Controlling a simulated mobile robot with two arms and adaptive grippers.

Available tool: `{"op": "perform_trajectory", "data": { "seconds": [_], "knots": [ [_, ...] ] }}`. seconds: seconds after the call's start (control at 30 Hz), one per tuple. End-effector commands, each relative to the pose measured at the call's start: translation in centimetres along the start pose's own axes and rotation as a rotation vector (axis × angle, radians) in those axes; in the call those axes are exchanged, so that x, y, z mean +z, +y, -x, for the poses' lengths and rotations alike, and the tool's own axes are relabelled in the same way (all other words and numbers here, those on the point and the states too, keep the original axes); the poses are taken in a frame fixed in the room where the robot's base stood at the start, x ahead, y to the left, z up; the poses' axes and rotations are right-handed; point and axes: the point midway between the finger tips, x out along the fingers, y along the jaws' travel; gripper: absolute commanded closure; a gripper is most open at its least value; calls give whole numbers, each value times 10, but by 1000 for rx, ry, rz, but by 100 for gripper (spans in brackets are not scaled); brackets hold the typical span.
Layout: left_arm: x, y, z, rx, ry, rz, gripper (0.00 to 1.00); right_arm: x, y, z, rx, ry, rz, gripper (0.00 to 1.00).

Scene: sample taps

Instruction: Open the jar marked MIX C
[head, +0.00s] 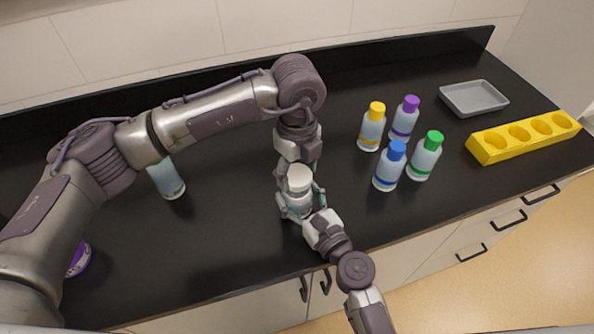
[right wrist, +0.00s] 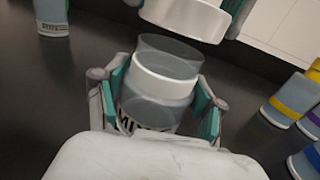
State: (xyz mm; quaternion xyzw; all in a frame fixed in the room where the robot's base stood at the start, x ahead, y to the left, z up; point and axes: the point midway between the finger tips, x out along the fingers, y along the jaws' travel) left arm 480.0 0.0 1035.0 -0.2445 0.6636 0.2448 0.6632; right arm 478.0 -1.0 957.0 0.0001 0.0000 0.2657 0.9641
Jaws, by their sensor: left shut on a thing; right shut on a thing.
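The jar stands upright near the front of the black counter in the head view (head: 299,204). It also shows in the right wrist view (right wrist: 158,103), clear-walled, with a white band and a label of which only "MI" reads. My right gripper (right wrist: 160,98) is shut around the jar's body from the front. The white lid (right wrist: 188,14) is above the jar's mouth, with a visible gap between them; in the head view it is the white disc (head: 299,178). My left gripper (head: 299,172) comes down from above and is shut on the lid.
Bottles with yellow (head: 372,127), purple (head: 405,120), blue (head: 390,167) and green (head: 425,157) caps stand to the right. A grey tray (head: 473,98) and a yellow rack (head: 525,136) lie farther right. Another bottle (head: 168,182) and a purple object (head: 79,260) are at left.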

Motion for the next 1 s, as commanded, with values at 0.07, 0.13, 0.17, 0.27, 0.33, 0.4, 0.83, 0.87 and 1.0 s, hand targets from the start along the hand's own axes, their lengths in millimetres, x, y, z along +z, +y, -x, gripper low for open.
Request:
{"op": "perform_trajectory", "data": {
  "seconds": [0.07,0.13,0.17,0.27,0.33,0.4,0.83,0.87,1.0],
  "knots": [
    [0,-1,9,-3,-2,-1,80,0,0,0,0,1,0,100],
    [0,-1,18,-3,-2,-1,80,0,0,0,0,1,0,100],
    [0,-1,22,-4,-2,-1,80,0,0,0,0,1,0,100],
    [0,0,33,-2,-2,-1,80,0,0,0,0,1,0,100],
    [0,0,36,-1,-1,0,80,0,0,0,0,1,0,100],
    [0,0,36,0,0,0,80,0,0,0,0,1,0,100],
    [0,0,36,0,0,0,80,0,0,0,0,0,0,2],
    [0,0,36,0,0,0,80,0,0,0,0,0,0,2],
    [0,0,36,0,0,0,80,0,0,0,0,0,0,2]
  ]
}}
